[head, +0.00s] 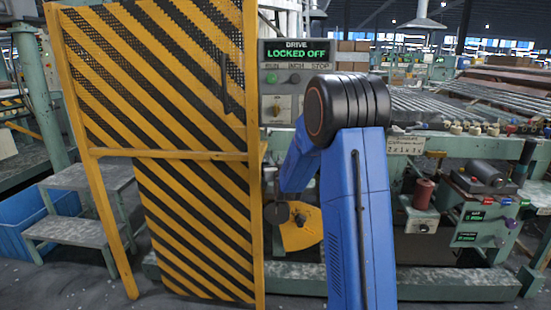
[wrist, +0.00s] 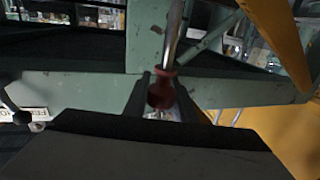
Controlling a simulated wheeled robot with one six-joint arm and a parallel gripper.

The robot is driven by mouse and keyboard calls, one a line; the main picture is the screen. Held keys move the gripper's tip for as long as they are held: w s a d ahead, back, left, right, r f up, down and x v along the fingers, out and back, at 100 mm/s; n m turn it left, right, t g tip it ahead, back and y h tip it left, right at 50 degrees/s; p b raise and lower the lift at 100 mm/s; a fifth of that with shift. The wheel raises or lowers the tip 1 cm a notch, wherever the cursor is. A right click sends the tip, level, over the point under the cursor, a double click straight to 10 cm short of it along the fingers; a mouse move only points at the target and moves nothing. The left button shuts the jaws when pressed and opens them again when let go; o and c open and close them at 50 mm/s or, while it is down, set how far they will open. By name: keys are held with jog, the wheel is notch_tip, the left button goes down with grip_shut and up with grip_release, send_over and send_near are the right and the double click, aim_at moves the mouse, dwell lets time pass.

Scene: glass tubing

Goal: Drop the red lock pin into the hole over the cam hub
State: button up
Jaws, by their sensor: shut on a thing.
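In the wrist view my gripper (wrist: 162,92) is shut on the red lock pin (wrist: 160,93). The pin's red knob sits between the two dark fingers, and its shiny metal shank runs up and away from them. In the head view my blue arm reaches toward the machine, and I cannot make out the gripper or the pin. A yellow cam-like plate (head: 301,234) shows low on the machine, left of my arm, with a dark round part (head: 276,212) at its upper left. I cannot make out the hole or tell whether the pin touches anything.
A yellow-and-black striped guard gate (head: 195,190) stands left of the arm. A control panel (head: 295,80) reads "LOCKED OFF". A red spool-like cylinder (head: 424,193) stands on a box at right. Green machine beams (wrist: 85,90) cross the wrist view.

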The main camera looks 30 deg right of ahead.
jog(key=shift+f, duration=0.4)
jog(key=shift+f, duration=3.55)
dwell(1.2)
jog(key=o, duration=1.1)
jog(key=shift+o, duration=0.2)
jog(key=shift+s, duration=0.1)
jog(key=v, duration=1.7)
jog(key=shift+s+a, duration=0.1)
jog(key=shift+a, duration=0.05)
